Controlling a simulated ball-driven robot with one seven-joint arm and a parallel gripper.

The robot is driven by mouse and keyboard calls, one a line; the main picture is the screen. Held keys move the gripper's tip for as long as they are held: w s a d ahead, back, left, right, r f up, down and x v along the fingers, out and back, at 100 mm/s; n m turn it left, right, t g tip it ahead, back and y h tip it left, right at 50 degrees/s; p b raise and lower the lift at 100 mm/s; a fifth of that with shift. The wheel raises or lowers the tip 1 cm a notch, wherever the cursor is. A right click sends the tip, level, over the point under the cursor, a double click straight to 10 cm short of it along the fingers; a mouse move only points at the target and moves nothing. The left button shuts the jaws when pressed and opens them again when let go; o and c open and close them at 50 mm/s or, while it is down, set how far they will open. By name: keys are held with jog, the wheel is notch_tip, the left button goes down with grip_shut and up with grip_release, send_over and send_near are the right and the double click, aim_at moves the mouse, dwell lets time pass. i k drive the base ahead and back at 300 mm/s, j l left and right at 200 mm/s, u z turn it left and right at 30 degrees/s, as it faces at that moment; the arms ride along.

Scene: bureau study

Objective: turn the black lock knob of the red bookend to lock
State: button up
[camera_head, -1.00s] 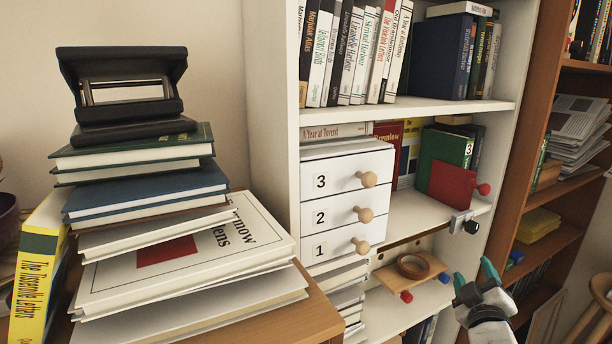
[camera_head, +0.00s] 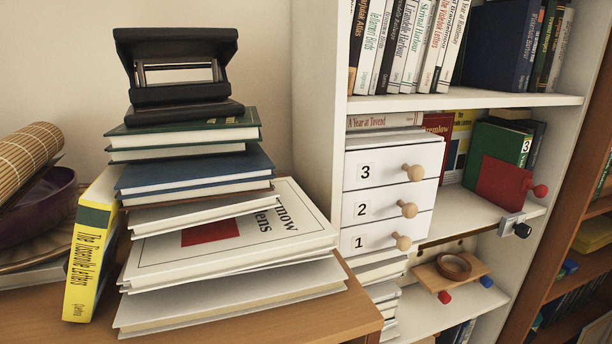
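The red bookend (camera_head: 500,184) stands on the middle shelf of the white bookcase, at the right, against a green book marked 3 (camera_head: 500,142). A red ball knob (camera_head: 540,190) sticks out at its right side. Below it, a grey metal clamp (camera_head: 510,222) sits at the shelf's front edge, with the black lock knob (camera_head: 523,230) at its right end. I cannot tell how the lock knob is turned. My gripper is not in the current view.
A small white cabinet with drawers 1, 2 and 3 (camera_head: 376,190) stands left of the bookend, its wooden knobs sticking out. Below is a small wooden shelf (camera_head: 470,287) bearing a brown ring (camera_head: 454,266). A desk (camera_head: 345,322) with a book stack fills the left front.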

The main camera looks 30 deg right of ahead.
aim_at(523, 231)
jog(key=z, duration=1.2)
